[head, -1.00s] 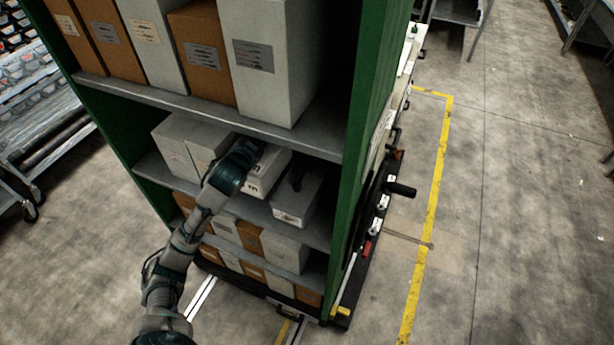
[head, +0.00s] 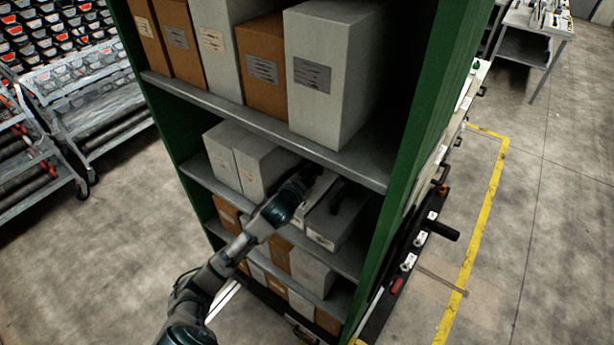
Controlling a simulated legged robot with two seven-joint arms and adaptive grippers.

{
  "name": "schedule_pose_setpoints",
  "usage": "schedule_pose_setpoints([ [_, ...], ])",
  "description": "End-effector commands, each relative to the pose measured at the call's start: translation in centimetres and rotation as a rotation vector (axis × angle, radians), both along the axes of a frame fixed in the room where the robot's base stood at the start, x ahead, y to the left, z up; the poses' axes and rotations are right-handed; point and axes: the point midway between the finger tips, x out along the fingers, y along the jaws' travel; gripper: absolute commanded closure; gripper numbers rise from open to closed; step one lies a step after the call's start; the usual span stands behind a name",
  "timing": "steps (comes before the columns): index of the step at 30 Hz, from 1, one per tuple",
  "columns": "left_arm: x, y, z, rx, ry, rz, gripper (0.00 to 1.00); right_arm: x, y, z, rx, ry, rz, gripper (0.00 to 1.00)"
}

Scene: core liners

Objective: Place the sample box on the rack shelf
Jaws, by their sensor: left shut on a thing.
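The sample box appears to be the pale box (head: 312,212) under my left gripper (head: 312,174), on the middle shelf (head: 200,172) of the green rack. My left gripper is shut on it, seemingly at its top; the fingers are dark and the grip itself is hard to see. My forearm and wrist hide part of the box. I cannot tell whether the box rests on the shelf or hangs just above it. A similar pale box (head: 327,238) with a dark handle stands close on its right. My right gripper is not in view.
Two pale boxes (head: 258,170) stand left of the gripper. The upper shelf (head: 240,115) with tall grey and brown boxes is close above. The green right side panel (head: 415,160) bounds the bay. Lower shelves hold more boxes. A yellow floor line (head: 480,230) runs at right.

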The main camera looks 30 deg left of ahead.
Motion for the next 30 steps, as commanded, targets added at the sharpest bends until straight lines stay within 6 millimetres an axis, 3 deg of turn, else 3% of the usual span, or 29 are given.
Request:
schedule_pose_setpoints([
  [8, 0.0, 0.6, 0.0, -0.003, -0.008, 0.001, 1.0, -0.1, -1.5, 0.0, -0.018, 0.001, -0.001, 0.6],
  [9, 0.0, 0.6, -0.3, -0.004, -0.002, 0.002, 0.73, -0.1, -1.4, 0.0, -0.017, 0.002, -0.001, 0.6],
  [12, 0.0, 0.6, -0.3, -0.003, -0.001, 0.002, 0.51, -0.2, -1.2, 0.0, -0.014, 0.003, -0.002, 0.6],
  [18, 0.1, 0.4, -0.2, -0.002, -0.001, 0.001, 0.51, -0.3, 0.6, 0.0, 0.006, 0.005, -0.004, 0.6],
  [23, -0.2, 0.1, 0.0, -0.001, -0.002, 0.001, 0.51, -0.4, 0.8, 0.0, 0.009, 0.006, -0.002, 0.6],
  [30, -4.2, -0.3, 1.3, -0.001, -0.002, -0.001, 0.51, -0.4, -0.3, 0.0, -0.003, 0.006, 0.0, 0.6],
])
